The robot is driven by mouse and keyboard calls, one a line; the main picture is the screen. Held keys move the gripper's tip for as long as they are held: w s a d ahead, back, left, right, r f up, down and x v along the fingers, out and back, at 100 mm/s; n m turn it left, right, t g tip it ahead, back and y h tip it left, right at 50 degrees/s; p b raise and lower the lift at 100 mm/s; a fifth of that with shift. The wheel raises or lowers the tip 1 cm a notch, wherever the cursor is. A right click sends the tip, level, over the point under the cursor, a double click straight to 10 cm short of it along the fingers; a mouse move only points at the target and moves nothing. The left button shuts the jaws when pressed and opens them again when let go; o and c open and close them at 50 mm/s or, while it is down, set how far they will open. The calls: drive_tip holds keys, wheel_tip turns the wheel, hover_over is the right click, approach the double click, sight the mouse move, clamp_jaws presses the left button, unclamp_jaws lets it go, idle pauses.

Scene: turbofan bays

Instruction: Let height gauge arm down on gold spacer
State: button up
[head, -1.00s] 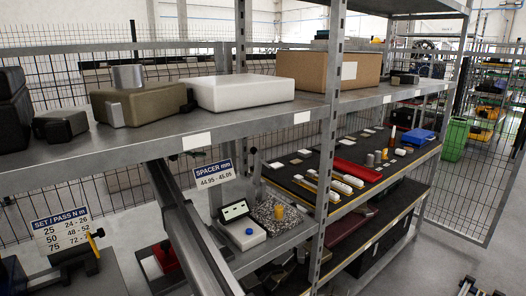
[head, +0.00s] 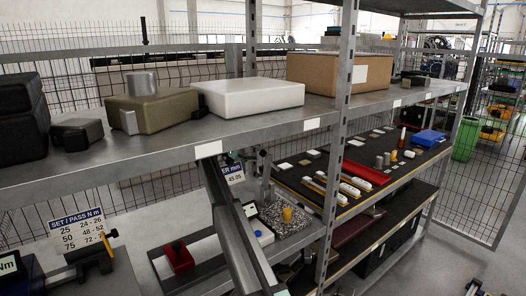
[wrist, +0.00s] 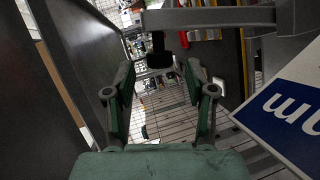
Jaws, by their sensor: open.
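The gold spacer (head: 287,213) stands upright on a speckled granite plate (head: 296,226) on the lower shelf in the head view. The height gauge post (head: 265,170) rises at the plate's back left; its arm is too small to make out there. In the wrist view, a grey horizontal bar (wrist: 215,18) with a black cylinder (wrist: 159,52) below its left end lies ahead; it looks like part of the gauge. My gripper (wrist: 158,82) is open and empty, fingers apart on either side of this line of sight. I cannot tell any contact. The spacer is not identifiable in the wrist view.
The upper shelf (head: 180,150) and a steel upright (head: 341,130) bound the space.

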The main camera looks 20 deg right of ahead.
sight(263, 153)
drive_tip(key=shift+p+x, duration=0.5)
drive_tip(key=shift+x, duration=1.65)
clamp_jaws()
